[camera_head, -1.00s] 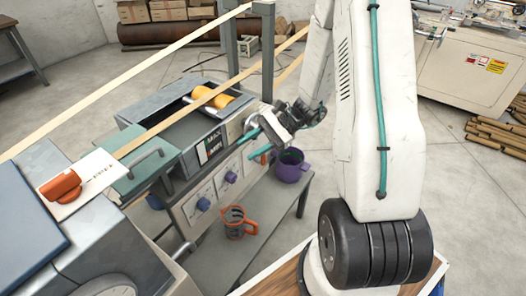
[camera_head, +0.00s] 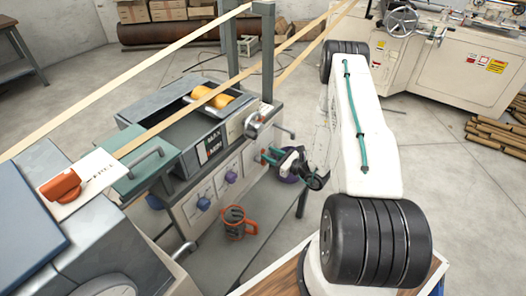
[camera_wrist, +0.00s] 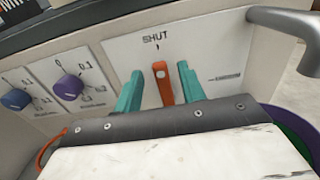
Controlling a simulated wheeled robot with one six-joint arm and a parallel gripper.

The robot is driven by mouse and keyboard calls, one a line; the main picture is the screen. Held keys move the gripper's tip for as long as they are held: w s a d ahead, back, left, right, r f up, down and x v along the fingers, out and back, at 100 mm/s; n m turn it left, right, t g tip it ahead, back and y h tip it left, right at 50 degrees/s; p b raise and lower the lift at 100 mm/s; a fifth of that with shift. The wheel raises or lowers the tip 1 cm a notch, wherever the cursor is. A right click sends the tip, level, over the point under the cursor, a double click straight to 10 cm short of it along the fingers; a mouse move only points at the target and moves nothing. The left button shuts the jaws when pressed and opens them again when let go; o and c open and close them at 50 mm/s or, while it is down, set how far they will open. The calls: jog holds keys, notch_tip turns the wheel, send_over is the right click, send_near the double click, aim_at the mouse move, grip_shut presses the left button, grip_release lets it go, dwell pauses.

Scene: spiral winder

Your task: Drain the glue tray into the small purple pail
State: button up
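The glue tray (camera_head: 186,138) is a grey trough with a MAX/MIN gauge on its front and a yellow roller inside. In the wrist view, an orange lever (camera_wrist: 163,84) stands upright on a white plate, at the word SHUT. My gripper (camera_wrist: 160,76) has its two teal fingers apart, one on each side of the lever, with gaps showing. In the head view, my gripper (camera_head: 268,156) is in front of the tray's right end. The purple pail (camera_head: 289,179) is mostly hidden behind my gripper; its rim shows at the lower right of the wrist view (camera_wrist: 296,121).
An orange-trimmed jug (camera_head: 236,223) stands on the lower shelf (camera_head: 222,262). Purple and blue knobs (camera_wrist: 69,88) sit left of the lever. A grey bent pipe (camera_wrist: 283,20) juts out at upper right. Wooden strips (camera_head: 150,132) run across above the tray.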

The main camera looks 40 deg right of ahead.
aim_at(265, 151)
jog(key=shift+x, duration=2)
grip_shut()
jog(key=shift+d, duration=0.1)
